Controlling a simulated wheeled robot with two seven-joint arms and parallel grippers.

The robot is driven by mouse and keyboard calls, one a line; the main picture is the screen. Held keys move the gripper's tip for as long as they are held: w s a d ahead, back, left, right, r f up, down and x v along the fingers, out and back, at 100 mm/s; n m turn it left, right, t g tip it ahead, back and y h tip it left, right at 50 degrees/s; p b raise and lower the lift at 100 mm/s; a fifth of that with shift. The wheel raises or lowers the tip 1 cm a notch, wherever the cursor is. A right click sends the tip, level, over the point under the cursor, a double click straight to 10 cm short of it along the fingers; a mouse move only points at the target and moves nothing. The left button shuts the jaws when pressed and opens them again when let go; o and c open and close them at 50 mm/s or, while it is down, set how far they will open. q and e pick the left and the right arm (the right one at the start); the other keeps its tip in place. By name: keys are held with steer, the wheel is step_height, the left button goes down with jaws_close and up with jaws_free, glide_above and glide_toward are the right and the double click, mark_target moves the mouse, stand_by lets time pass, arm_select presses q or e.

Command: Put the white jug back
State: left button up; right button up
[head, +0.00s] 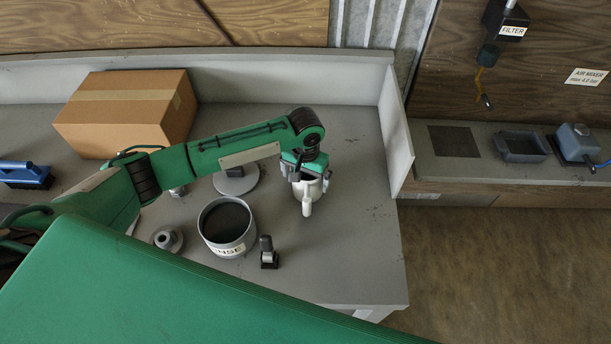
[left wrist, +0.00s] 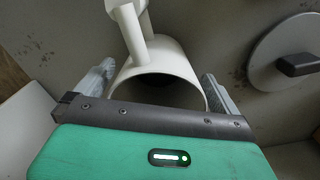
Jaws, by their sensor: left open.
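The white jug (head: 314,190) is on the grey bench near its right side, under the end of my left arm. In the left wrist view the jug (left wrist: 162,54) shows its open mouth, with its handle pointing to the top. My left gripper (head: 308,176) is open, one finger on each side of the jug's body. In the left wrist view a small gap seems to remain at the fingers, but I cannot tell whether either touches. The gripper hides part of the jug in the head view. My right gripper is not in view.
A round pot with a label (head: 227,250), a small black-topped clamp (head: 268,254), a grey fitting (head: 167,239) and a round plate with a dark handle (head: 237,184) stand left of the jug. A cardboard box (head: 125,135) sits behind my arm. A low white panel (head: 396,130) edges the bench's right.

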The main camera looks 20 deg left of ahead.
arm_select(q)
step_height(320, 180, up, 12)
steer(key=b, duration=0.3)
steer(key=shift+r, duration=0.1)
stand_by(0.4)
